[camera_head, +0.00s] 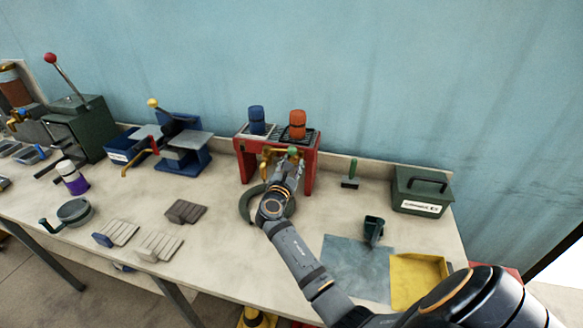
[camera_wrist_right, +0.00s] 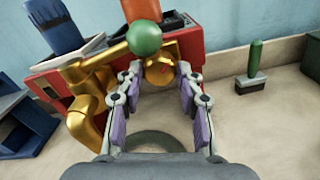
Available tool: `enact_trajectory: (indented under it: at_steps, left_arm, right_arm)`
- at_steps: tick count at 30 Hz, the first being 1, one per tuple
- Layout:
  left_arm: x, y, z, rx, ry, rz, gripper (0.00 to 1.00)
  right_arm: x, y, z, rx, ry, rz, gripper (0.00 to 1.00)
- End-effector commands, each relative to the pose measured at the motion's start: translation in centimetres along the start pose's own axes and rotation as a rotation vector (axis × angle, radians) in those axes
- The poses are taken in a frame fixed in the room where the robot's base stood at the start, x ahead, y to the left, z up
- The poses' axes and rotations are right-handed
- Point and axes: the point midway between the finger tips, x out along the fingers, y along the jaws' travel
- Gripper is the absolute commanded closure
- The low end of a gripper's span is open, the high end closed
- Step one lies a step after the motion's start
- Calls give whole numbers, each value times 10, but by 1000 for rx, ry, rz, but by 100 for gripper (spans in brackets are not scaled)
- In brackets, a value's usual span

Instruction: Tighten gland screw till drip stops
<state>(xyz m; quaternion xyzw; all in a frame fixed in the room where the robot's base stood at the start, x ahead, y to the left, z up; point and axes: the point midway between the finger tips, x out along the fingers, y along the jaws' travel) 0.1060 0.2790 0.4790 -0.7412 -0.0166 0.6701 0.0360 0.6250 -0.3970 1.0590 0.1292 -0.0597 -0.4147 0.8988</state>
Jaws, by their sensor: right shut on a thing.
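A red stand (camera_head: 246,162) holds a brass tap, which shows in the right wrist view (camera_wrist_right: 88,112), with a green ball knob (camera_wrist_right: 144,38) on top. The round brass gland screw (camera_wrist_right: 159,72) faces me below the knob and has a small red mark. My right gripper (camera_wrist_right: 160,90) reaches the tap front, with one finger on each side of the brass screw, shut on it. In the head view my right gripper (camera_head: 289,170) covers most of the tap. No drip can be made out. My left gripper is not in view.
A blue cup (camera_head: 257,120) and an orange cup (camera_head: 297,124) stand on the red stand. A dark ring-shaped dish (camera_head: 246,207) lies under my wrist. A green-handled brush (camera_head: 351,175), a dark green box (camera_head: 421,190) and a yellow tray (camera_head: 416,276) are to the right.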

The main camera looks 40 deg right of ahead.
Motion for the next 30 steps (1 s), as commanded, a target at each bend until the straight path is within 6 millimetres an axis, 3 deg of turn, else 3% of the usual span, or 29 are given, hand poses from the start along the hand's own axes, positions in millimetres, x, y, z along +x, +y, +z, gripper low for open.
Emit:
enact_trajectory:
  at_steps: [10,26,27,30]
  left_arm:
    - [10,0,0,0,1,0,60]
    - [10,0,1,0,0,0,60]
    - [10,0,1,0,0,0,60]
    - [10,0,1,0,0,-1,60]
  right_arm:
    - [0,0,0,141,-2,1,95]
    - [0,0,1,164,-1,1,95]
    - [0,0,1,164,-1,1,58]
    - [0,0,1,164,-1,1,44]
